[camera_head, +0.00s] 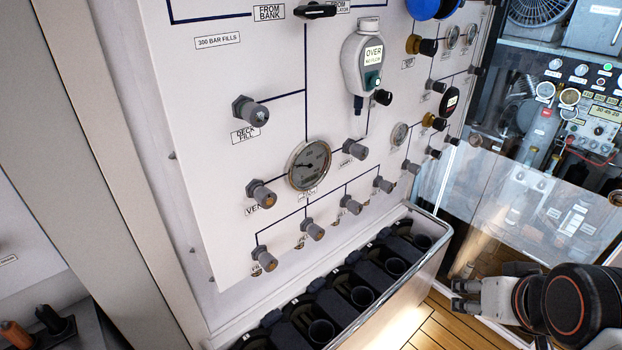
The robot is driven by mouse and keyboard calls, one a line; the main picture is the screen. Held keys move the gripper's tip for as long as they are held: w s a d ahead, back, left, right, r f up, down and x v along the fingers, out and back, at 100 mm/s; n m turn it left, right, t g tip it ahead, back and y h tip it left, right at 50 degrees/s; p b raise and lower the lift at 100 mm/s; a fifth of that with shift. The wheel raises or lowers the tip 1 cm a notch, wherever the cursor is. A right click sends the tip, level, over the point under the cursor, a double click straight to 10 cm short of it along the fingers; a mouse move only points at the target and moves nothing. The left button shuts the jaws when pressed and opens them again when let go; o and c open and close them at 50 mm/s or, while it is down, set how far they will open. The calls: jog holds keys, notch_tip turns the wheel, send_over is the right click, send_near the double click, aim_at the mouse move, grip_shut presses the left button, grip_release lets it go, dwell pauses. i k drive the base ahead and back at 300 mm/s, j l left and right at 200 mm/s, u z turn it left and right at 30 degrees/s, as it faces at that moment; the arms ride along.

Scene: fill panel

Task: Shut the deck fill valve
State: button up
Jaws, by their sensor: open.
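The deck fill valve (250,112) is a grey knob on a hex fitting at the upper left of the white panel. Its "DECK FILL" label (245,135) sits just below it. I cannot tell from this view whether the valve is open or shut. My gripper (458,296) is at the lower right, in front of the glass. It is open, with nothing visible between its fingers. It is well apart from the valve, far to its right and lower in the picture.
The white panel (215,75) carries a large round gauge (309,165), a vent knob (261,193), a row of lower knobs and a hanging grey device (364,60). A bin with several dark cups juts out below, its rim (437,238) bare. Glass-fronted machinery stands right.

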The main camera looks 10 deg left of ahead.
aim_at(257, 115)
jog(key=k+j+u, duration=0.1)
jog(key=u, duration=1.15)
jog(key=k+j+z, duration=0.1)
jog(key=k, duration=0.2)
jog(key=l+z, duration=0.15)
jog(key=j+u, duration=0.15)
jog(key=k+j, duration=0.05)
